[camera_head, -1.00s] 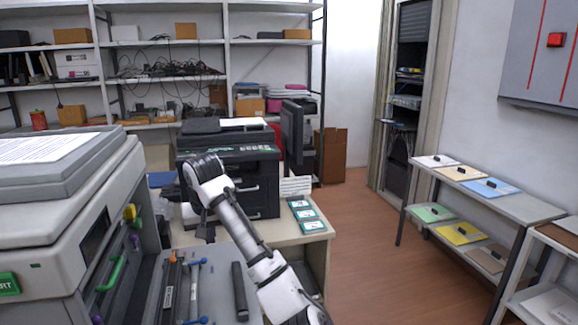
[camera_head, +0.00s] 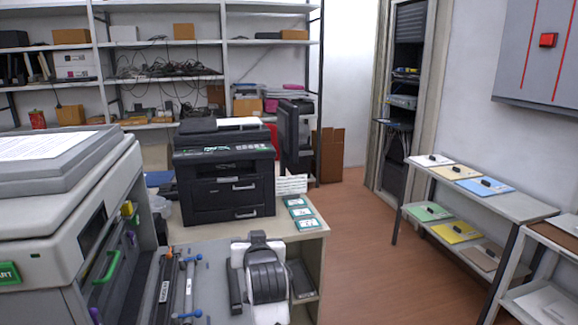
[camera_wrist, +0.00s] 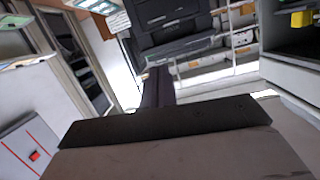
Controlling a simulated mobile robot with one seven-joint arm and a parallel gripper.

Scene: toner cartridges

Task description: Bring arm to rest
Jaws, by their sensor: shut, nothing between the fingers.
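My arm (camera_head: 266,278) is folded back low at the front of the head view, over the right part of the grey work surface (camera_head: 215,262). In the wrist view my gripper (camera_wrist: 157,84) shows as dark shut fingers beyond a dark plate, with nothing between them. Cartridge-like bars lie on the grey surface: a dark one with a white label (camera_head: 167,292), a grey one with blue ends (camera_head: 189,288) and a plain black one (camera_head: 235,288), which lies just left of my arm in the picture.
A black printer (camera_head: 224,178) and a monitor (camera_head: 293,135) stand on the desk behind. A large pale machine (camera_head: 60,215) with an open front is at left. A low shelf (camera_head: 500,200) with coloured folders is at right. The floor (camera_head: 375,260) between is clear.

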